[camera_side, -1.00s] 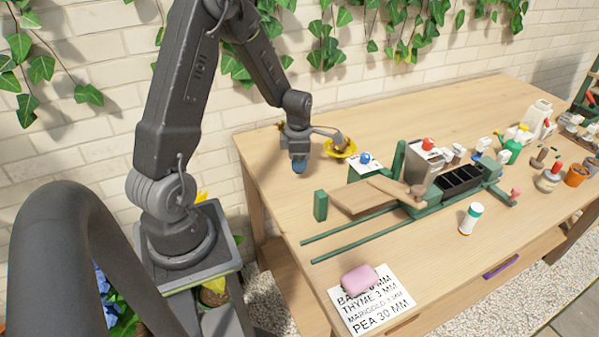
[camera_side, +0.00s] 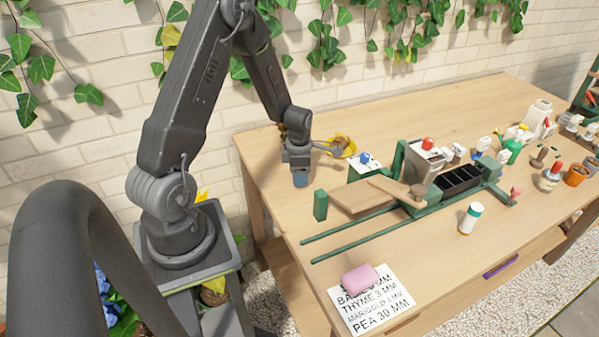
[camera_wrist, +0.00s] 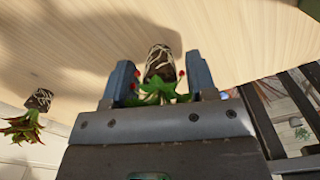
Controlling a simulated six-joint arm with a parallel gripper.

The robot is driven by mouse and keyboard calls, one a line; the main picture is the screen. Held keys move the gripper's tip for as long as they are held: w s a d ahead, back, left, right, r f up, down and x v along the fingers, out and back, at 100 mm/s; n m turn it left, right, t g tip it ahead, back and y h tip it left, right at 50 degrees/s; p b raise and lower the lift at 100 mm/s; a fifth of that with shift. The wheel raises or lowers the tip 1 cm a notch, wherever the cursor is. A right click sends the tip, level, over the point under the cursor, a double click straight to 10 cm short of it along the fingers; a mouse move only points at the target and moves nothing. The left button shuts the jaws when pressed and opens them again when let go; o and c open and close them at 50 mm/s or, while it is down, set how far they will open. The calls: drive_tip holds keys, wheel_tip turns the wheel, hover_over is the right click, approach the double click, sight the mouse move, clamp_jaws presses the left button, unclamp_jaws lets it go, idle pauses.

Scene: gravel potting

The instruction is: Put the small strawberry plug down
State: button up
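In the wrist view the small strawberry plug (camera_wrist: 160,62) is a dark root block with pale roots, green leaves and small red berries. It lies between and just beyond the fingertips of my gripper (camera_wrist: 160,78), its block toward the bench top. The two fingers stand wide apart, and I see gaps between them and the block on both sides. The leaves fill part of the space between the fingers. In the side view my gripper (camera_side: 300,180) points down low over the left back part of the bench, and the plug cannot be made out there.
Another plug (camera_wrist: 38,100) with green and reddish leaves lies at left in the wrist view. A green frame with a wooden board (camera_side: 362,195) and black tray cells (camera_side: 460,181) is nearby.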

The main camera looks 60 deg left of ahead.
drive_tip(key=shift+o, duration=0.4)
wheel_tip(320, 180, up, 12)
drive_tip(key=shift+r, duration=0.1)
drive_tip(key=s+d+r+m+t, duration=0.2)
drive_tip(key=s+d+r+m, duration=0.2)
drive_tip(key=d+m, duration=0.3)
drive_tip(key=s+d+r+m+t, duration=0.1)
drive_tip(key=s+d+r+m, duration=0.3)
drive_tip(key=m, duration=1)
drive_tip(key=s+d+r+m+t, duration=0.2)
drive_tip(key=s+d+r+m, duration=0.2)
drive_tip(key=d+r+m, duration=0.4)
drive_tip(key=d+m, duration=0.2)
drive_tip(key=shift+s+d+m+t, duration=0.2)
drive_tip(key=shift+s+m+t, duration=0.1)
drive_tip(key=shift+s, duration=0.05)
